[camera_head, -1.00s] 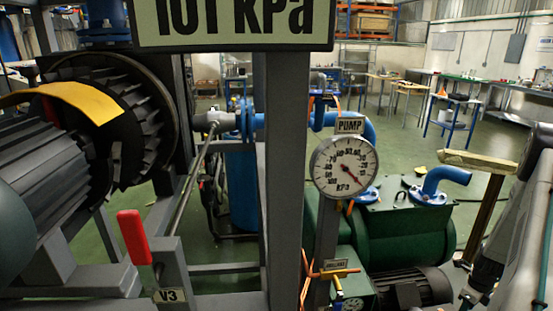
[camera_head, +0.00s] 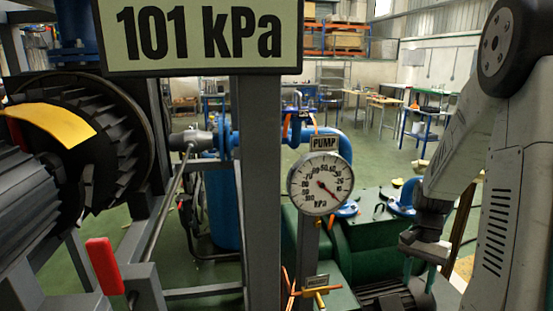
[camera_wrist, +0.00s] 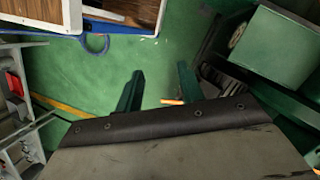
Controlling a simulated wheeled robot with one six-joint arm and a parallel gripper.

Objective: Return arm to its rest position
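My arm is folded up at the right of the head view, close to the camera. My gripper (camera_head: 419,281) hangs low there, in front of the green pump (camera_head: 370,235). In the wrist view my gripper (camera_wrist: 160,70) shows two dark green fingers standing apart. Only green floor (camera_wrist: 158,55) shows between them, so it is open and empty.
The pressure gauge (camera_head: 320,183) and its PUMP sign stand left of my gripper. A grey post (camera_head: 258,190) carries the 101 kPa display (camera_head: 200,35). A red-handled lever (camera_head: 105,266) is at lower left. Work tables (camera_head: 428,115) stand far back.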

